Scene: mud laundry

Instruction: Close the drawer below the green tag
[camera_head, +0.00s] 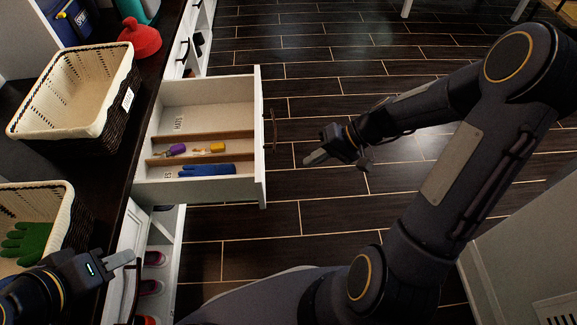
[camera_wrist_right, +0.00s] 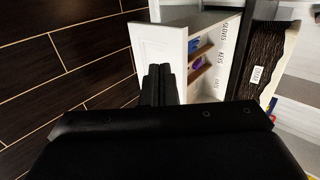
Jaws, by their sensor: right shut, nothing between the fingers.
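A white drawer (camera_head: 262,120) stands pulled out from the dark-topped cabinet in the head view. It holds a purple item, a yellow item and blue gloves between wooden dividers. A dark handle (camera_head: 273,130) is on its front. My right gripper (camera_head: 308,159) is shut and empty, in front of the drawer front and apart from it. In the right wrist view, its fingers (camera_wrist_right: 160,84) point toward the white drawer front (camera_wrist_right: 168,42). My left gripper (camera_head: 130,257) is by the counter edge at lower left; its finger gap cannot be made out. I see no green tag.
Two wicker baskets stand on the dark counter (camera_head: 118,178); the near basket (camera_head: 62,190) holds a green glove. A red plunger (camera_head: 140,38) stands behind them. Shoes sit on open shelves below. The dark tiled floor (camera_head: 330,85) right of the drawer is clear.

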